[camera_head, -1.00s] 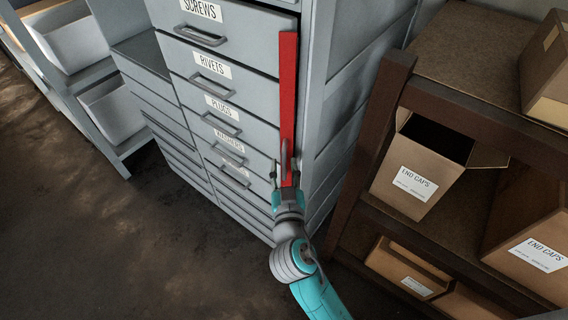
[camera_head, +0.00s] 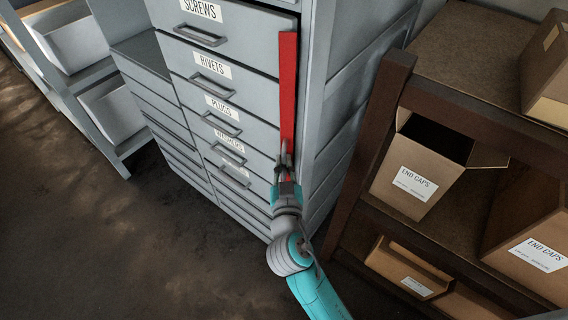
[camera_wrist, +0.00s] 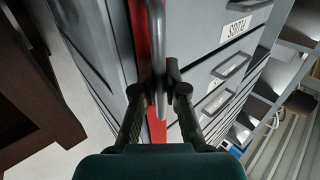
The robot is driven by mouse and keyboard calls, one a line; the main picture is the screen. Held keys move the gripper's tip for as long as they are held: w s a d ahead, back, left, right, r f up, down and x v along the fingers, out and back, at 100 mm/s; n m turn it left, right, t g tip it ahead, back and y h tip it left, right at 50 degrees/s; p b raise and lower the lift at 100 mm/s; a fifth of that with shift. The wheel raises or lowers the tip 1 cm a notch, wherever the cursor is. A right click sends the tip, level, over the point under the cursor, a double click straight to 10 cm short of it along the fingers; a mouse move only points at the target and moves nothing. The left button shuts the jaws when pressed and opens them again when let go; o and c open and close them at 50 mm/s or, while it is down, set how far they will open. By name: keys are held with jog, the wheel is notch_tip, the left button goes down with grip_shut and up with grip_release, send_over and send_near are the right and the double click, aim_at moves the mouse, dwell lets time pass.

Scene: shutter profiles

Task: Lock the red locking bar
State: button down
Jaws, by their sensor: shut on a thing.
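The red locking bar (camera_head: 288,88) stands upright along the right front edge of the grey drawer cabinet (camera_head: 237,52). It also shows in the wrist view (camera_wrist: 141,40), running down behind a grey handle (camera_wrist: 157,28). My gripper (camera_head: 284,160) is at the lower part of the bar in the head view. In the wrist view my gripper (camera_wrist: 162,90) has its two fingers closed around the handle, one on each side. The bar's lower end is hidden by my gripper. The bar lies along the cabinet's edge, beside the drawer fronts.
Labelled drawers with bar handles (camera_head: 212,84) fill the cabinet front to the left of the bar. A dark brown shelf (camera_head: 375,130) with cardboard boxes (camera_head: 418,175) stands close on the right. White bins (camera_head: 70,40) sit on shelving at the left. The floor (camera_head: 100,240) at lower left is clear.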

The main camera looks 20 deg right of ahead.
jog(key=shift+w+a+m+g+h, duration=0.15)
jog(key=shift+w+m+g+h, duration=0.2)
jog(key=shift+m+g+h, duration=0.8)
jog(key=shift+w+a+m+g+h, duration=0.1)
jog(key=shift+w+m+g+h, duration=0.5)
jog(key=shift+h, duration=0.85)
jog(key=shift+w+a+m+g+h, duration=0.15)
jog(key=shift+m+g+h, duration=0.7)
jog(key=shift+m+h, duration=0.45)
jog(key=c, duration=1.2)
grip_release()
jog(key=v, duration=1.2)
